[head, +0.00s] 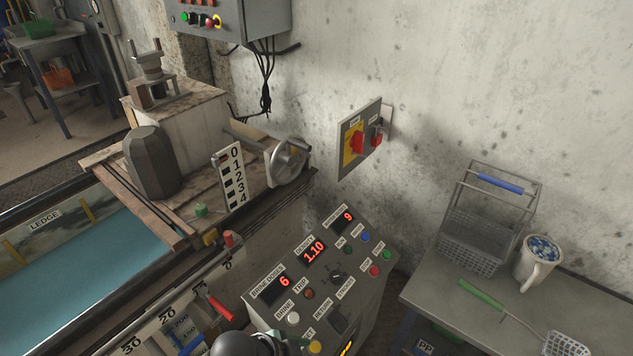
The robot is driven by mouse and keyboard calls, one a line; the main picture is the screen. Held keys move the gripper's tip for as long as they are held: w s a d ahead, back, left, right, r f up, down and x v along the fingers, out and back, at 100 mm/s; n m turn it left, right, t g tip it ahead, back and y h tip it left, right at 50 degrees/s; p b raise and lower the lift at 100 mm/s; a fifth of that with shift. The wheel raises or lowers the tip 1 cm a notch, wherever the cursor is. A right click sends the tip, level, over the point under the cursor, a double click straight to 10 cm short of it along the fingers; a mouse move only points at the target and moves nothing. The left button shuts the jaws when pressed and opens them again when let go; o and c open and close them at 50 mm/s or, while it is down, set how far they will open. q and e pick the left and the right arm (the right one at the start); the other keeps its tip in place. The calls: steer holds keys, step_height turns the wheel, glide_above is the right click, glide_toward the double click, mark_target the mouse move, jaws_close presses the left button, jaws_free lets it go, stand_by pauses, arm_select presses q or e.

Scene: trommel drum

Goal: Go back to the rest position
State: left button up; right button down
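Neither of my grippers shows in the head view. A dark rounded shape at the bottom edge, in front of the control console (372,290), is cut off, and I cannot tell what it is. The console has red displays reading 6, 1.10 and 9, with several coloured buttons and a small switch.
A tank with blue-green liquid (75,275) lies left, with a dark faceted block (152,165), a handwheel (287,162) and a 0–4 scale (231,177) near it. A grey table (455,308) at right bears a wire basket (470,243), a white mug (534,268) and a green-handled strainer (482,294).

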arm_select(q)
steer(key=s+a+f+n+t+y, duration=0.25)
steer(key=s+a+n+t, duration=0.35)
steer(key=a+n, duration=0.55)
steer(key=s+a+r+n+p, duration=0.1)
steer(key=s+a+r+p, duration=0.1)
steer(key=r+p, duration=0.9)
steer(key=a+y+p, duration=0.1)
steer(key=p, duration=0.2)
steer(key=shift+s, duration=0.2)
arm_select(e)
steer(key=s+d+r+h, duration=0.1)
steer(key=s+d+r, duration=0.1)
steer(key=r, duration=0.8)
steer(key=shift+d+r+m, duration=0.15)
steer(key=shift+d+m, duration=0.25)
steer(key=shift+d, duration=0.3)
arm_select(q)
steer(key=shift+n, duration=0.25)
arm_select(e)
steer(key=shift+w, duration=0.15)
